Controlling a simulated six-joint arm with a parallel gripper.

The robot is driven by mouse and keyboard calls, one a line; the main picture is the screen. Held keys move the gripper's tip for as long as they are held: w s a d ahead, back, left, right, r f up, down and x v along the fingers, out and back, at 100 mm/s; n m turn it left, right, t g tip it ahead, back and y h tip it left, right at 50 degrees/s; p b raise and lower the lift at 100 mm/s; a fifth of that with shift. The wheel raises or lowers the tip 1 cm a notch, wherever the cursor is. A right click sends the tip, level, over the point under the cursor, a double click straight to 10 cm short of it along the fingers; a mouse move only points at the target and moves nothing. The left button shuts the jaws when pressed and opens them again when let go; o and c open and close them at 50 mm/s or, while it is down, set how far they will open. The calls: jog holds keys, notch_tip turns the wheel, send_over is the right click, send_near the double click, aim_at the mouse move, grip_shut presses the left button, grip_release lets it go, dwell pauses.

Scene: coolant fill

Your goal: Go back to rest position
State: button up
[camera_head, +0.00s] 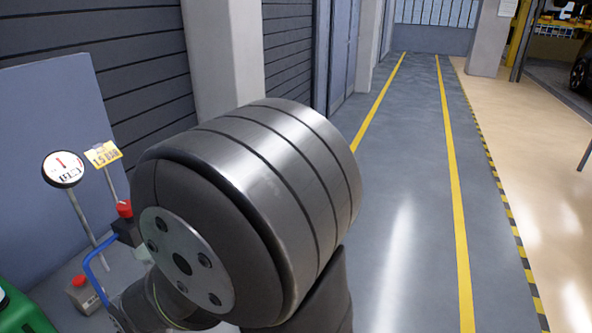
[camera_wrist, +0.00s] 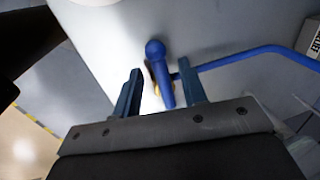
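In the wrist view my gripper (camera_wrist: 160,68) is open, with its two dark blue fingers apart. A blue lever with a ball end (camera_wrist: 156,50) shows between the fingers, with visible gaps to both sides. I cannot tell how far beyond the fingertips it lies. In the head view my own arm's thick metal-banded joint fills the middle and hides the gripper and the lever.
At left in the head view are a round gauge (camera_head: 63,168), a "1.5 BAR" sign (camera_head: 103,154), a red cap (camera_head: 124,209), a blue pipe (camera_head: 88,271), a box with a red button (camera_head: 82,295) and a green container (camera_head: 22,314). The grey floor (camera_head: 420,170) at right is clear.

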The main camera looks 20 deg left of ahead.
jog(key=shift+w+d+r+n, duration=0.15)
jog(key=shift+d+n, duration=0.4)
jog(key=shift+n, duration=0.65)
jog(key=shift+g, duration=0.3)
jog(key=o, duration=1.3)
jog(key=shift+o, duration=0.2)
jog(key=r+n, duration=0.4)
jog(key=r, duration=0.1)
jog(key=a+r+n, duration=0.1)
jog(key=r+n, duration=0.1)
jog(key=shift+w+r+n, duration=0.15)
jog(key=shift+r+n, duration=0.2)
jog(key=shift+n, duration=0.05)
notch_tip(320, 180, up, 10)
jog(key=d+r+n+h, duration=0.1)
jog(key=n, duration=0.7)
notch_tip(320, 180, down, 10)
jog(key=shift+w+a+f+n+t, duration=0.2)
jog(key=shift+w+n+t, duration=0.1)
jog(key=shift+w+t, duration=0.1)
notch_tip(320, 180, up, 10)
jog(key=shift+s+d, duration=0.15)
jog(key=shift+d, duration=0.3)
